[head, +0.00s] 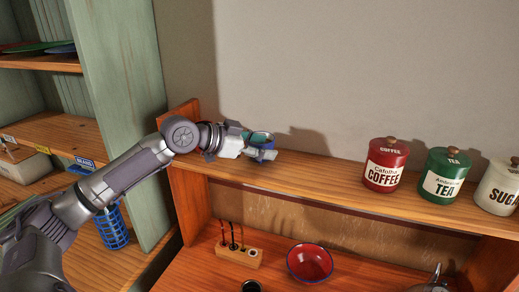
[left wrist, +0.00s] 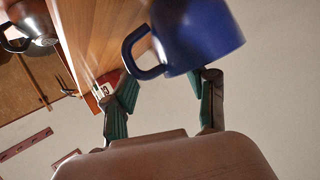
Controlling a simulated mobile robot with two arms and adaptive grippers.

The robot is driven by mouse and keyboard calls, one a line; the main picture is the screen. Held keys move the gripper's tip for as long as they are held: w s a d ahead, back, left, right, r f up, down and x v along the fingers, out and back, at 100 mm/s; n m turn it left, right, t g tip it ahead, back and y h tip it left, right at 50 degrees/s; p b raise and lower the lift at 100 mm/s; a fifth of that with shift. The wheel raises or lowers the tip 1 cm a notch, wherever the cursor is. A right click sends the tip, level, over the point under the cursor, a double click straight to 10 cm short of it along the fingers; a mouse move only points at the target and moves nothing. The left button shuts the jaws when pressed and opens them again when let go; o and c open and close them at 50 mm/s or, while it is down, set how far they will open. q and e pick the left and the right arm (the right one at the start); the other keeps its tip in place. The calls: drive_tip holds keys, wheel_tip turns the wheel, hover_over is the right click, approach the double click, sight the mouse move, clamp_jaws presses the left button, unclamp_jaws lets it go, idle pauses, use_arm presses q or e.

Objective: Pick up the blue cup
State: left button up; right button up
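The blue cup (head: 263,137) stands on the upper wooden shelf near its left end, partly hidden behind my left gripper (head: 248,147) in the head view. In the left wrist view the blue cup (left wrist: 196,35) is close, just beyond the fingertips, with its handle (left wrist: 136,52) turned toward the left finger. My left gripper (left wrist: 165,88) is open, its two green-padded fingers well apart. The right finger's tip overlaps the cup's edge; I cannot tell if it touches. My right gripper is not in view.
Red coffee (head: 386,165), green tea (head: 443,176) and white sugar (head: 497,187) canisters stand right on the same shelf (head: 320,175). A red bowl (head: 310,262) and wooden holder (head: 239,255) are below. A green cabinet side (head: 118,100) and blue basket (head: 112,228) are left.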

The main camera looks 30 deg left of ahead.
use_arm(q)
clamp_jaws()
idle(0.3)
